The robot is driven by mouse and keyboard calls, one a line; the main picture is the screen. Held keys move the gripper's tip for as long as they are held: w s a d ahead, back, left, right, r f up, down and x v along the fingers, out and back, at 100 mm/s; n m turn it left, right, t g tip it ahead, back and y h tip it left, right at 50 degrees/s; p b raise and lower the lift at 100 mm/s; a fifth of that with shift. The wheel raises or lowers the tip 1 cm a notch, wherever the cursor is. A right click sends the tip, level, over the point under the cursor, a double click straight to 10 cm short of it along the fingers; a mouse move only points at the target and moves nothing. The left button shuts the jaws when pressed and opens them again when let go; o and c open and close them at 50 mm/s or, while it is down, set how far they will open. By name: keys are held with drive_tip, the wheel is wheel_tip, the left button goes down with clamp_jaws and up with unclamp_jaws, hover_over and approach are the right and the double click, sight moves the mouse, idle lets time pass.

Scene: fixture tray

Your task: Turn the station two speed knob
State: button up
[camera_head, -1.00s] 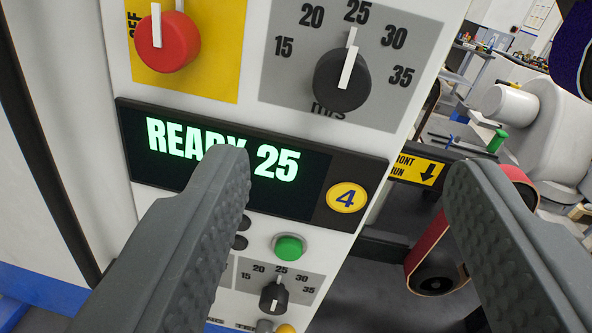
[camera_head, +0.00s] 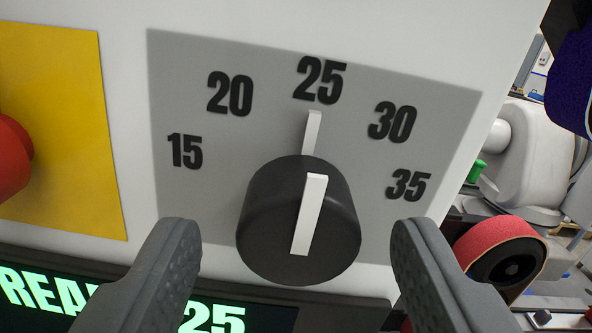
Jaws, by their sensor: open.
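The black speed knob (camera_head: 270,230) with a white pointer bar sits on a grey dial plate (camera_head: 190,205) marked 15, 20, 25, 30 and 35. Its pointer points up, near 25, in line with a white mark on the plate. My gripper (camera_head: 295,235) is open, with one finger low at each side of the knob and neither seen touching it. The display (camera_head: 265,318) below shows green "REA" and "25", partly hidden by my left finger. The station number is out of view.
A red knob (camera_head: 12,155) on a yellow plate (camera_head: 75,130) is at the left edge. To the right of the panel are a red belt on a roller (camera_head: 495,255) and white machinery (camera_head: 525,155). The panel face around the dial is clear.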

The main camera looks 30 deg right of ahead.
drive_tip(key=shift+x, duration=0.85)
drive_tip(key=c, duration=1)
